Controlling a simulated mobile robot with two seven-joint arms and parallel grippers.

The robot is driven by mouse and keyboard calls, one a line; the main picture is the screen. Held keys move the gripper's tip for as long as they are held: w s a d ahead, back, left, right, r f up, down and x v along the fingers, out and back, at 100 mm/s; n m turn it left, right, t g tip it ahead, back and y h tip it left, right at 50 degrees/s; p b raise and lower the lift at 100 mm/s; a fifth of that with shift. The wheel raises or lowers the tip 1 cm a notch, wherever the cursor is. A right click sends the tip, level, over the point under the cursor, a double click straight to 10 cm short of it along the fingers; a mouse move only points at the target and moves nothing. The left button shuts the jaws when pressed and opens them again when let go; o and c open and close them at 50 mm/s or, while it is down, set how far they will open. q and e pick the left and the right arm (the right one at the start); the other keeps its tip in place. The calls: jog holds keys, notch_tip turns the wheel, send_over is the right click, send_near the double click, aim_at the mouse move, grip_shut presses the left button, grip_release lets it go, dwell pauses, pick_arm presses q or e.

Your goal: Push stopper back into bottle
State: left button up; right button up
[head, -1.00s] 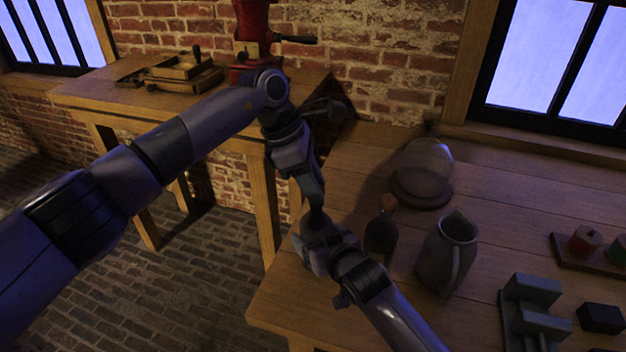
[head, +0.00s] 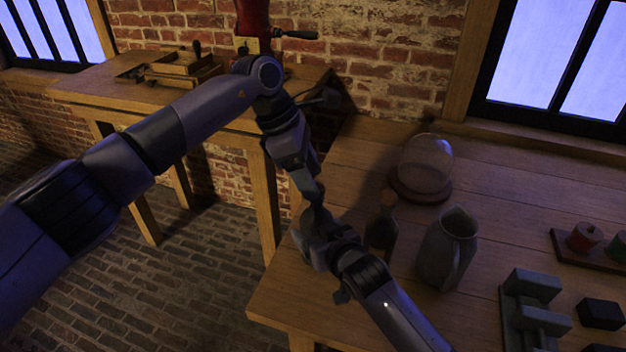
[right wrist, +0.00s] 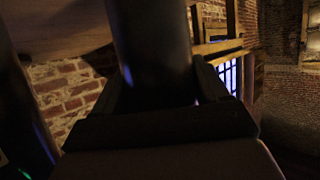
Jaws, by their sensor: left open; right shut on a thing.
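My left gripper (head: 313,186) points down from above, open, with its fingertips close over my right gripper (head: 324,240). My right gripper is shut on a dark, round-sided thing that looks like a bottle; it fills the space between the fingers in the right wrist view (right wrist: 152,55). Its top end is out of that view, and in the head view it is mostly lost in shadow among the grippers. I cannot make out a stopper there. Another dark bottle (head: 380,238) with a brown stopper (head: 388,199) stands upright on the table, just right of my right gripper.
A grey jug (head: 447,250) stands right of the standing bottle, and a glass dome (head: 426,165) on a round base behind it. A grey metal fixture (head: 532,305), a black block (head: 600,314) and a tray with coloured pieces (head: 570,250) lie right on the wooden table (head: 500,200).

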pick_arm(q)
jog(key=v, duration=1)
pick_arm(e)
jog(key=o, duration=1.5)
pick_arm(q)
jog(key=shift+r+p, duration=0.45)
pick_arm(e)
jog(key=v, duration=0.7)
jog(key=shift+s+d, duration=0.1)
